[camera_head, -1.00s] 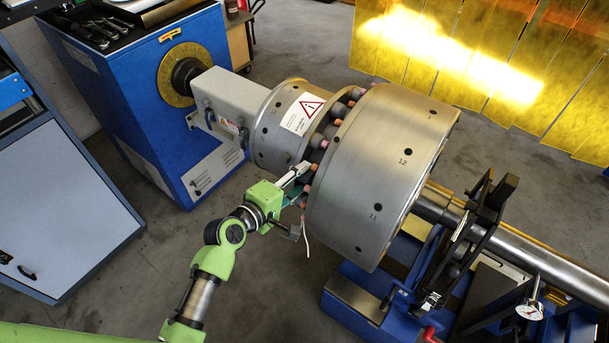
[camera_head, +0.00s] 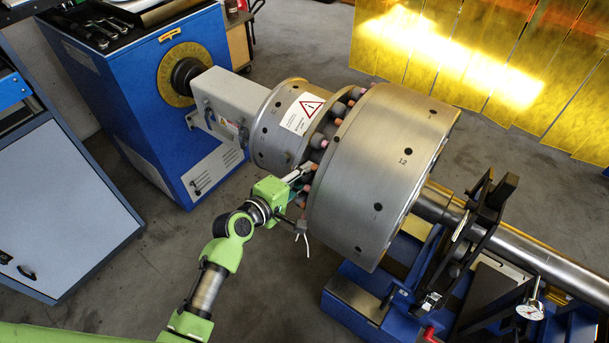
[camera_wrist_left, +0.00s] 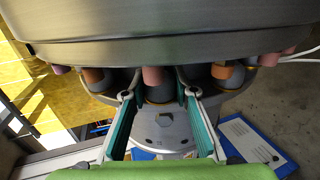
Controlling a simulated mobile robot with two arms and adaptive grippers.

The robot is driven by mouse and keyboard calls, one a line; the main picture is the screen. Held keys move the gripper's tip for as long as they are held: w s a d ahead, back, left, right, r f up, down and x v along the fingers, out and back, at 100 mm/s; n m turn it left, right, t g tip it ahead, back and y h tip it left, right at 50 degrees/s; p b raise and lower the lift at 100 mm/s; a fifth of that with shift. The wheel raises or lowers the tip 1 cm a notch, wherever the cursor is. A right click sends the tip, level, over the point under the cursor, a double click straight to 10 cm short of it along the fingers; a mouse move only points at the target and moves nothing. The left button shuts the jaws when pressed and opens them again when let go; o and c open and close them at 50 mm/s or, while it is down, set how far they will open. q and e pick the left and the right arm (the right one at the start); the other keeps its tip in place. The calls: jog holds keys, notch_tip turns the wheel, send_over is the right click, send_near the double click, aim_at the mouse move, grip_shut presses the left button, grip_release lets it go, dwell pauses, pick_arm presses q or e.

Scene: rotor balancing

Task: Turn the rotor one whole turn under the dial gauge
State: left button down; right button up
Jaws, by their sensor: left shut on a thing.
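The rotor is a large steel drum (camera_head: 372,175) with numbered holes, in the middle of the head view. Its smaller coupling flange (camera_head: 275,133) with a warning label is to its left. A ring of coupling bolts with grey sleeves and orange or pink ends sits in the gap between them. My left gripper (camera_head: 304,178) is at the lower side of that gap. In the left wrist view its fingers lie on either side of one grey coupling bolt (camera_wrist_left: 160,90), shut on it. The dial gauge (camera_head: 530,309) is at the lower right by the shaft (camera_head: 535,260).
A blue drive cabinet (camera_head: 110,105) with a yellow ring stands behind left. A black bearing stand (camera_head: 475,225) on a blue base holds the shaft at right. Yellow screens (camera_head: 470,60) are at the back. Bare floor (camera_head: 120,300) lies in front at left.

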pick_arm(q)
jog(key=shift+s+f, duration=0.1)
jog(key=shift+f, duration=0.3)
jog(key=shift+f, duration=0.1)
